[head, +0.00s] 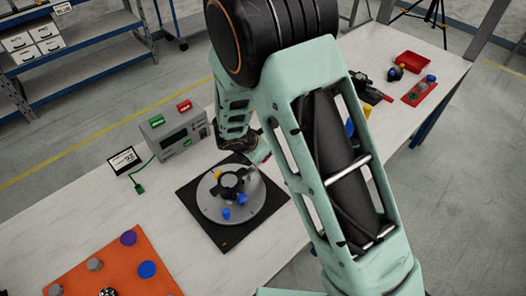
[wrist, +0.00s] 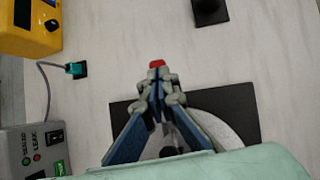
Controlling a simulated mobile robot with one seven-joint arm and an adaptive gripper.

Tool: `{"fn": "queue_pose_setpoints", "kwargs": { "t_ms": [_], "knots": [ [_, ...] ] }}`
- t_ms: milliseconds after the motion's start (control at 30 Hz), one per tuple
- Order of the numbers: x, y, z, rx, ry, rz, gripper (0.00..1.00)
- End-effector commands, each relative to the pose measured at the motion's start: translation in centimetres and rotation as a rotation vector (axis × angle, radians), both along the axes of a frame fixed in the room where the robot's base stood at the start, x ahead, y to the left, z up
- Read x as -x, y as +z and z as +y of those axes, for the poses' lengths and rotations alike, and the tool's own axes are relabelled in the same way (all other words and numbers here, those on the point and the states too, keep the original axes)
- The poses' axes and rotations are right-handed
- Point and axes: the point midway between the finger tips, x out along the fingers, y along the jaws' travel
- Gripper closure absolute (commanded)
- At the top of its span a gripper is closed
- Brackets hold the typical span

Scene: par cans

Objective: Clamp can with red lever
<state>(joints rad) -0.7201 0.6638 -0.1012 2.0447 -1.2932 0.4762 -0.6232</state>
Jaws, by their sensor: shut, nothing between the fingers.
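A dark round-topped piece (head: 232,184), which may be the can in its clamp, sits on a grey disc (head: 262,200) on a black square plate (head: 222,240). Blue and yellow parts show around it. In the wrist view my gripper (wrist: 158,76) has its blue-sided fingers together, with nothing between them. A small red tip (wrist: 157,63), possibly the red lever's end, shows just beyond the fingertips; I cannot tell whether they touch. It also shows red in the head view (head: 266,160). My fingers and wrist hide most of the disc (wrist: 218,132) in the wrist view.
A grey tester box (head: 178,132) with green and red tops and a small display (head: 124,160) stand behind the plate. An orange mat (head: 80,265) with several round pieces lies at lower left. A red tray (head: 414,60) and other parts lie at far right.

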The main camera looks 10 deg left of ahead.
Motion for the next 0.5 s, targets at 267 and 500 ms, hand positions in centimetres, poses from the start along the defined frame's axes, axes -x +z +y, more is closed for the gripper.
{"fn": "queue_pose_setpoints", "kwargs": {
  "t_ms": [267,500],
  "knots": [
    [-0.7,-0.7,-0.6,-0.074,-0.004,0.08,1.0],
    [-1.2,-1.5,-1.0,-0.073,-0.004,0.079,1.0]
  ]
}}
